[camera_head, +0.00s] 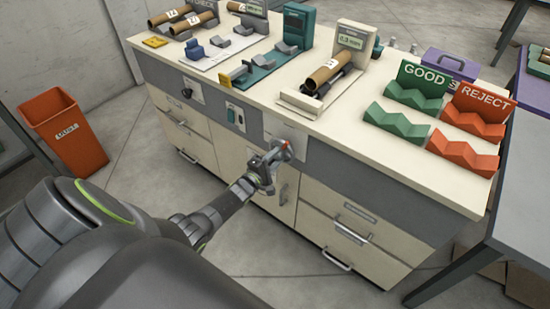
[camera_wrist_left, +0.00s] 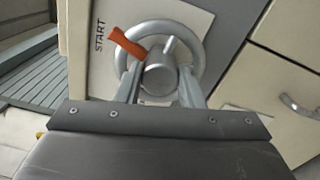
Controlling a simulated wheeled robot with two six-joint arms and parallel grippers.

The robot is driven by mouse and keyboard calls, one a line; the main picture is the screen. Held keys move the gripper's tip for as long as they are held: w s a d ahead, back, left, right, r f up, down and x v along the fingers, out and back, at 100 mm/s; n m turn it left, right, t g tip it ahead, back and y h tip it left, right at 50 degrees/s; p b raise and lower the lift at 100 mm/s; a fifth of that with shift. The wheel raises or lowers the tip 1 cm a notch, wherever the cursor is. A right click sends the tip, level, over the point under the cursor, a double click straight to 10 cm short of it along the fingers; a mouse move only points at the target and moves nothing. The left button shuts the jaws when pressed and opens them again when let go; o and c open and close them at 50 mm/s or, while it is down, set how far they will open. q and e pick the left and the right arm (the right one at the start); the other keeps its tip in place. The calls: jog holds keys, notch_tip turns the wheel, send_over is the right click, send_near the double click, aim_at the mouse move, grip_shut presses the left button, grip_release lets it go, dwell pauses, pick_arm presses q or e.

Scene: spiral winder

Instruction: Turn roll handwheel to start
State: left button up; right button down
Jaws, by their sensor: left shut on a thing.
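The roll handwheel (camera_head: 284,147) is a grey metal ring on the front of the cream bench. It also shows in the left wrist view (camera_wrist_left: 194,45), with a round hub and an orange-red marker tab at its upper left. The word START (camera_wrist_left: 100,37) is printed on the panel to its left. My left gripper (camera_head: 270,160) reaches the wheel from the front; in the wrist view its two fingers (camera_wrist_left: 160,82) are on either side of the hub, shut on the wheel. The exact contact is partly hidden by the fingers. My right gripper is in neither view.
On the bench top (camera_head: 330,115), a cardboard tube (camera_head: 326,75) lies in a cradle. A green GOOD rack (camera_head: 410,97) and a red REJECT rack (camera_head: 476,125) stand at the right. Drawers with protruding handles (camera_head: 337,261) lie right of the wheel. An orange bin (camera_head: 66,130) stands at left.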

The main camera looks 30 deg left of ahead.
pick_arm(q)
jog(key=shift+n, duration=2.2)
jog(key=o, duration=1)
jog(key=shift+s+a+p, duration=0.25)
jog(key=shift+s+p, duration=0.1)
jog(key=shift+s, duration=2.55)
jog(key=shift+s+a+p, duration=0.2)
jog(key=shift+s+p, duration=0.15)
jog(key=shift+s, duration=2.55)
jog(key=shift+s+a+p, duration=0.25)
jog(key=shift+s+p, duration=0.1)
jog(key=shift+s, duration=2.55)
